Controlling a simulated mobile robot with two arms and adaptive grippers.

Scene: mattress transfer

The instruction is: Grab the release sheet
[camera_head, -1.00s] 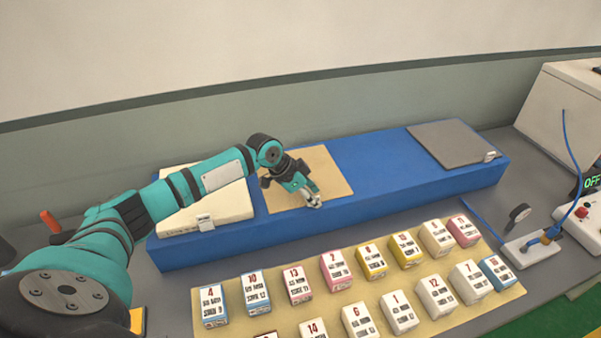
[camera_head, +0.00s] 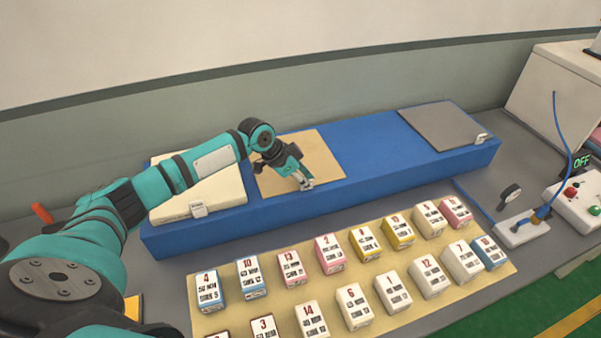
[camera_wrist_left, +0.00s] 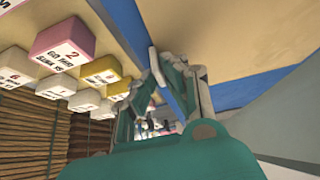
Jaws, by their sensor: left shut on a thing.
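The release sheet (camera_head: 322,160) is a thin tan square lying flat on the long blue block (camera_head: 370,150), between a cream pad and a grey pad. My left gripper (camera_head: 306,186) is at the front edge of the sheet, shut on that edge. In the left wrist view, the fingers (camera_wrist_left: 175,65) meet at the edge of the tan sheet (camera_wrist_left: 230,35), with blue beside it. The part of the sheet under my left arm is hidden. My right gripper is not in view.
A cream pad (camera_head: 225,187) lies on the block's left part and a grey pad (camera_head: 440,125) on its right part. Several numbered boxes (camera_head: 330,250) stand on a tan mat (camera_head: 290,310) in front. A control box with buttons (camera_head: 572,205) is at the right.

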